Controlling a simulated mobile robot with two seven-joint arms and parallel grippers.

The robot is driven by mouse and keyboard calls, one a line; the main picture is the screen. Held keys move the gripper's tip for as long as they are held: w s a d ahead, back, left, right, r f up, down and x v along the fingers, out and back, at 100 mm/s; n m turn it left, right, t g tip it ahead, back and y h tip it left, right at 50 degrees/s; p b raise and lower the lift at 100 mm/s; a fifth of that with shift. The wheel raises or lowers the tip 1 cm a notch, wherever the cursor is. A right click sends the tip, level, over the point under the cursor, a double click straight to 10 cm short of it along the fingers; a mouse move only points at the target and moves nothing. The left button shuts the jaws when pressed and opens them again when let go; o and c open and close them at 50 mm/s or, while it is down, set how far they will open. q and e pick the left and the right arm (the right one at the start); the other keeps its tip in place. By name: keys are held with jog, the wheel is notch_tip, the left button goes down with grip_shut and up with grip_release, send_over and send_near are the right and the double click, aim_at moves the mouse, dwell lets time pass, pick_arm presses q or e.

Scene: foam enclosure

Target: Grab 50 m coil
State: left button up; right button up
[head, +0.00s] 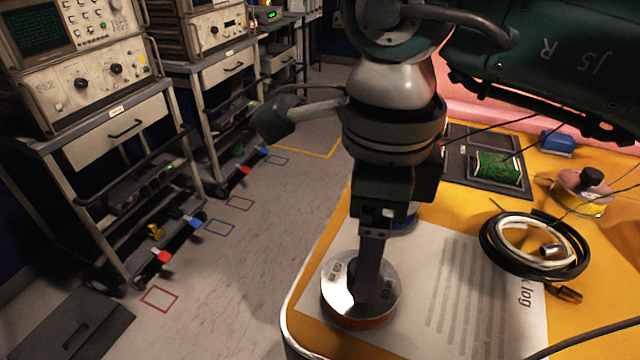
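The 50 m coil (340,292) is a round reel with a silver top, printed "50 m", and an orange-red side. It lies flat on a white sheet near the table's left front edge. My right gripper (370,297) comes down from above, its fingers pointing down over the middle of the coil's top. The fingers hide the coil's centre and overlap in this view, so I cannot see a gap between them or whether they grip anything. My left gripper is not in view.
The yellow table holds a printed sheet (480,300), a black and white cable loop (535,246), another reel with a black knob (582,192), a green circuit board (497,168) and a blue block (557,143). Instrument carts stand left.

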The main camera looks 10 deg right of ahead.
notch_tip(320, 180, down, 2)
jog(key=shift+f, duration=0.1)
grip_shut()
dwell(0.6)
